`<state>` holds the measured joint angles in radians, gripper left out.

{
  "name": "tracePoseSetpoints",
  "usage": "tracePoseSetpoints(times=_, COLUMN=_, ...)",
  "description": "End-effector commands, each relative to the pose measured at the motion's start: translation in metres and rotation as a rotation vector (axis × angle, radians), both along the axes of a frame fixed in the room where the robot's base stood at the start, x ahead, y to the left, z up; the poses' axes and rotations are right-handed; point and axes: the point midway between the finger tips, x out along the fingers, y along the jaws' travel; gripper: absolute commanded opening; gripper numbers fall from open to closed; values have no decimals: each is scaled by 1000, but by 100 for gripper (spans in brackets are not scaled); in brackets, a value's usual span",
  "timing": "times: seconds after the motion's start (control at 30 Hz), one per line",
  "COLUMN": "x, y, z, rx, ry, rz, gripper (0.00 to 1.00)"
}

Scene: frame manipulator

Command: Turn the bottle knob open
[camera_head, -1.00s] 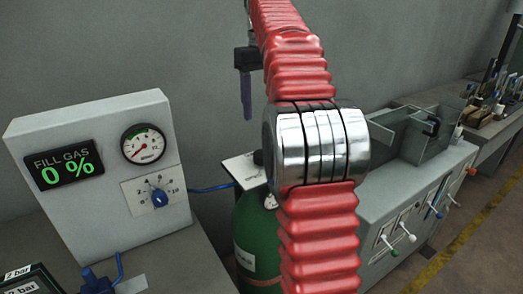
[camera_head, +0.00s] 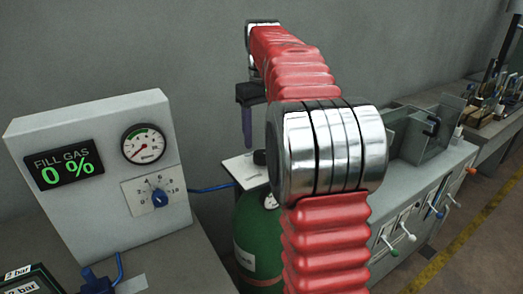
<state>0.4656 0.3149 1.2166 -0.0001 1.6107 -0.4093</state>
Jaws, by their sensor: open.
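A green gas bottle (camera_head: 257,235) stands at the centre, partly hidden behind my red arm. My gripper (camera_head: 246,143) hangs pointing down, with a dark body and a purple finger. Only one finger can be made out, as it is seen from the side. The fingertip is slightly above and left of the knob in the picture. I cannot tell whether they touch, but nothing is seen held.
A grey panel (camera_head: 95,200) at left carries a gauge (camera_head: 143,144), a blue dial knob (camera_head: 160,198) and a display reading FILL GAS 0 %. A blue hose (camera_head: 210,188) runs towards the bottle. A grey bench (camera_head: 440,180) with several levers stands at right.

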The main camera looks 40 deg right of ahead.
Motion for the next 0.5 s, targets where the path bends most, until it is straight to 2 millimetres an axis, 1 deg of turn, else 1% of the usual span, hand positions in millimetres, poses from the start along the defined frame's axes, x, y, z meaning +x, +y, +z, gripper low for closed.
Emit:
tracePoseSetpoints(times=0.1, x=0, y=0, z=-18, rx=1, ry=2, rz=0, gripper=60)
tracePoseSetpoints(times=0.3, x=0, y=0, z=-43, rx=0, ry=0, rz=-1, gripper=60)
tracePoseSetpoints(times=0.5, x=0, y=0, z=-53, rx=0, ry=-1, rz=-1, gripper=60)
